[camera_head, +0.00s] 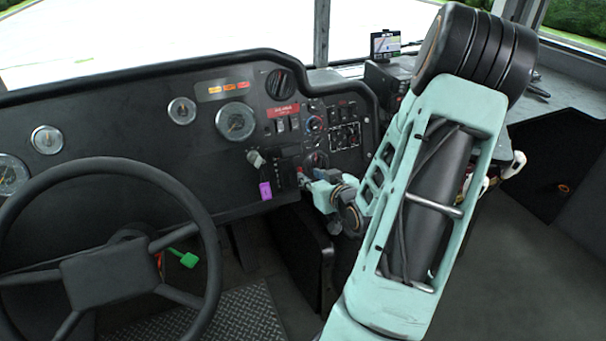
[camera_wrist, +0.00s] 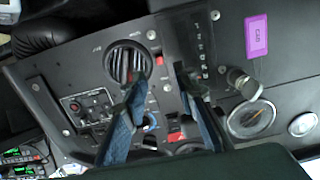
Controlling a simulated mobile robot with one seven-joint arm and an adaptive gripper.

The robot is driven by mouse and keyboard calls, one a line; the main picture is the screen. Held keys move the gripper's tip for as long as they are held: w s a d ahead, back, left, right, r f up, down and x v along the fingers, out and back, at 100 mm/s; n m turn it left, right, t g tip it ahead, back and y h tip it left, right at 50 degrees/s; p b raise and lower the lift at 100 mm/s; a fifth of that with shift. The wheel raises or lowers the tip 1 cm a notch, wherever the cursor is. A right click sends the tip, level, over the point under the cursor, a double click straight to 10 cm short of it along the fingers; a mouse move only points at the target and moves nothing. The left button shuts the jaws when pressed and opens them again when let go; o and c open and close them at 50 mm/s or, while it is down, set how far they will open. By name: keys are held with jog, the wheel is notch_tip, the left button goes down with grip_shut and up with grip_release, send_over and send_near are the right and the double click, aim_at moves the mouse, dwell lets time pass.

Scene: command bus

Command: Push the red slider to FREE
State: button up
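My gripper (camera_wrist: 158,82) reaches down to the dashboard, its two blue fingers apart with nothing seen between them. In the head view, its tip is mostly hidden beside the lower centre panel. A marked slot plate (camera_wrist: 198,42) lies by the right fingertip in the wrist view. It also shows in the head view (camera_head: 284,176), left of the gripper. A small red piece (camera_head: 303,171) shows between this plate and the gripper; it may be the slider. I cannot read FREE.
A round black knob (camera_wrist: 127,63) is close to the left fingertip. A purple tag (camera_head: 265,191) hangs left of the plate by a grey lever (camera_head: 256,159). The steering wheel (camera_head: 190,195) is at left.

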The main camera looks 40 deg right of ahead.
aim_at(301, 170)
jog(key=b+x, duration=0.1)
jog(key=x, duration=0.5)
jog(key=shift+w, duration=0.1)
jog(key=shift+c, duration=0.3)
grip_shut()
